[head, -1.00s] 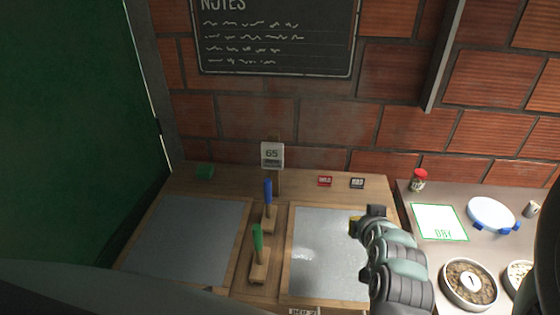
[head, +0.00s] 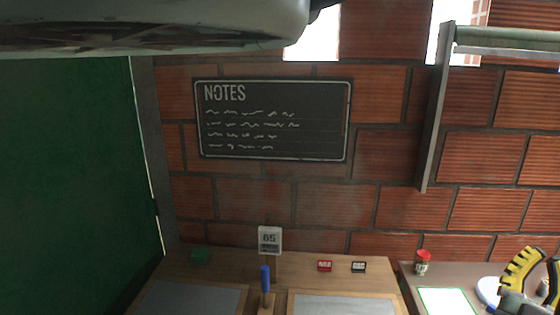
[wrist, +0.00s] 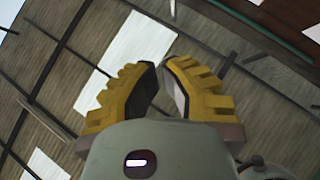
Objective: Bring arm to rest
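My gripper (head: 543,266) is at the lower right edge of the head view, partly cut off by the frame. Its yellow and black fingers point up and stand apart. In the wrist view, my gripper (wrist: 161,72) faces the roof, with a gap between the yellow fingers and nothing held between them. It is in front of the right-hand counter (head: 402,283) in the head view and hides part of a white and blue round dish (head: 488,290).
A wooden bench (head: 222,264) carries a "65" sign (head: 269,239), a blue-handled lever (head: 265,280) and small red and black labels. A red-capped jar (head: 422,262) stands on the right counter. A brick wall with a notes board (head: 272,120) rises behind. A green panel (head: 70,190) is at left.

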